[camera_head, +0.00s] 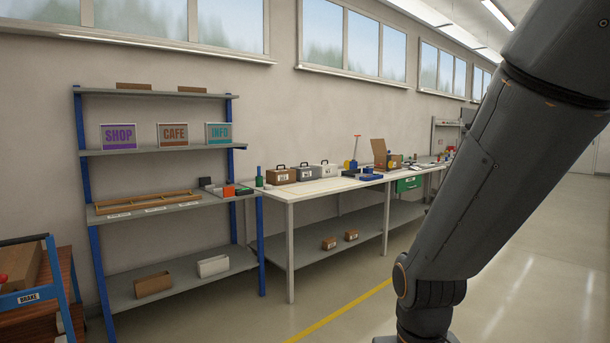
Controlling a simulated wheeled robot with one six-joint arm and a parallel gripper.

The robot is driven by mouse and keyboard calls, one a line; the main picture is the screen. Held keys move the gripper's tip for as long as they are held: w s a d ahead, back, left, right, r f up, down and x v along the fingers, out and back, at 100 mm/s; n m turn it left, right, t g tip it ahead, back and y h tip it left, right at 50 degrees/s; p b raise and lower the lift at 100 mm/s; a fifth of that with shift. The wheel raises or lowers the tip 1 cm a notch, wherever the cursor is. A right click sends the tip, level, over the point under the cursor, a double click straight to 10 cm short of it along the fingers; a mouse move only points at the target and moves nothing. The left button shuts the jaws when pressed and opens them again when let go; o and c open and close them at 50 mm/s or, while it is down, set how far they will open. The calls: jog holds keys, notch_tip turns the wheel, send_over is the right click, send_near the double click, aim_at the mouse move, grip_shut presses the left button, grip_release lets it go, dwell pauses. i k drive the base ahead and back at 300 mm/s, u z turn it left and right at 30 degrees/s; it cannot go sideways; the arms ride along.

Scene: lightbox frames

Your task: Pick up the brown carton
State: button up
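Several brown things show that could be the carton, and I cannot tell which one is meant. An open brown box (153,285) sits on the bottom shelf of the blue-post rack. Two small brown boxes, one (329,243) and another (351,235), stand on the lower shelf under the long table. A larger brown box (26,268) lies on the cart at the left edge, partly cut off. My dark arm fills the right side of the picture; its gripper is out of the frame.
The blue-post rack (80,140) holds SHOP, CAFE and INFO signs. A white open box (213,266) is on its bottom shelf. The long table (315,187) carries labelled cases and other goods. A BRAKE cart (28,297) stands at lower left. Floor with a yellow line (340,315) is clear.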

aim_at(277, 177)
jog(key=z, duration=0.3)
jog(key=i, duration=1.7)
jog(key=z, duration=0.35)
jog(key=i, duration=2.1)
jog(key=u, duration=0.4)
jog(key=i, duration=2.15)
jog(key=u, duration=0.8)
jog(key=i, duration=0.95)
jog(key=u, duration=0.2)
